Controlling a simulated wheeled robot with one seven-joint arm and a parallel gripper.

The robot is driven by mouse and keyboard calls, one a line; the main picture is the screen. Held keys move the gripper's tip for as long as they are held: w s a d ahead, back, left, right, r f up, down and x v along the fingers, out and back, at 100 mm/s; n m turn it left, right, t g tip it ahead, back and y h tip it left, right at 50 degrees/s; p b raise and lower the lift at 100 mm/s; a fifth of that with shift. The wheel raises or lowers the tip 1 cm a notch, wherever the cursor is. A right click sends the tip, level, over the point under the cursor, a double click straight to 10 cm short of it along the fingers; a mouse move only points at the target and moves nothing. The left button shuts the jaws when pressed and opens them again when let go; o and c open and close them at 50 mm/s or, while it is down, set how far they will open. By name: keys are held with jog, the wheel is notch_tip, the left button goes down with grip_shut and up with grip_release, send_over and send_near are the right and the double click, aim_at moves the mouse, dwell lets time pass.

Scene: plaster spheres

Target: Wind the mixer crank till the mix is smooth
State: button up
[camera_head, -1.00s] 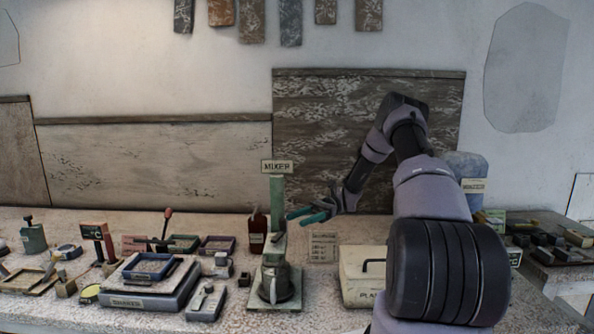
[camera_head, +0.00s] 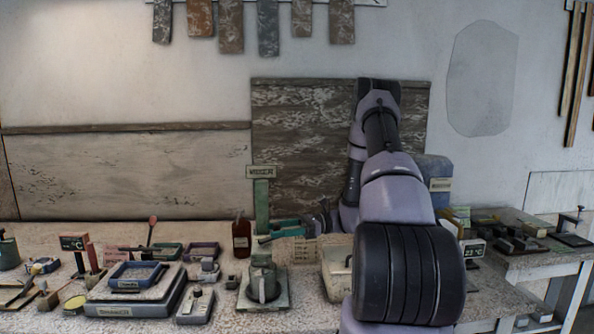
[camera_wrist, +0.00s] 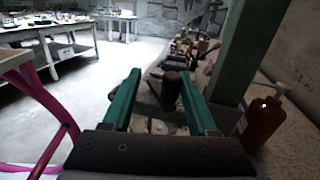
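The mixer has a green post (camera_head: 262,205) with a sign on top. A grey pot (camera_head: 264,287) with a handle stands on its base. My gripper (camera_head: 268,233) is beside the post, above the pot, with its teal fingers pointing left. In the wrist view my gripper (camera_wrist: 160,76) is open. A dark round knob (camera_wrist: 173,84) shows between and beyond the fingertips, seemingly untouched; it may be the crank's grip. The post (camera_wrist: 241,45) rises close to the right finger. The crank arm and the mix cannot be made out.
A red-brown bottle (camera_head: 242,238) stands left of the post and shows near the right finger in the wrist view (camera_wrist: 262,121). A tray stack (camera_head: 135,290) and small tools are to the left. A pale box (camera_head: 336,283) stands right of the mixer, partly behind my arm.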

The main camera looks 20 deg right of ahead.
jog(key=s+d+m+t+h, duration=0.2)
jog(key=s+d+m+t, duration=0.2)
jog(key=s+d+t, duration=0.45)
jog(key=s+a+r+n+g+h, duration=0.2)
jog(key=s+a+r+n+h, duration=0.1)
jog(key=r, duration=0.4)
jog(key=s+a+r+n+g+h, duration=0.2)
jog(key=s+a+r+n+h, duration=0.2)
jog(key=r+n, duration=0.4)
jog(key=s+a+r+n+g+h, duration=0.2)
jog(key=s+a+r+n+h, duration=0.1)
jog(key=s+r+n+h, duration=0.1)
jog(key=shift+a+r+n+h, duration=0.3)
jog(key=shift+r+n+h, duration=0.65)
jog(key=shift+r, duration=0.8)
jog(key=shift+w+g, duration=0.1)
jog(key=shift+g, duration=0.15)
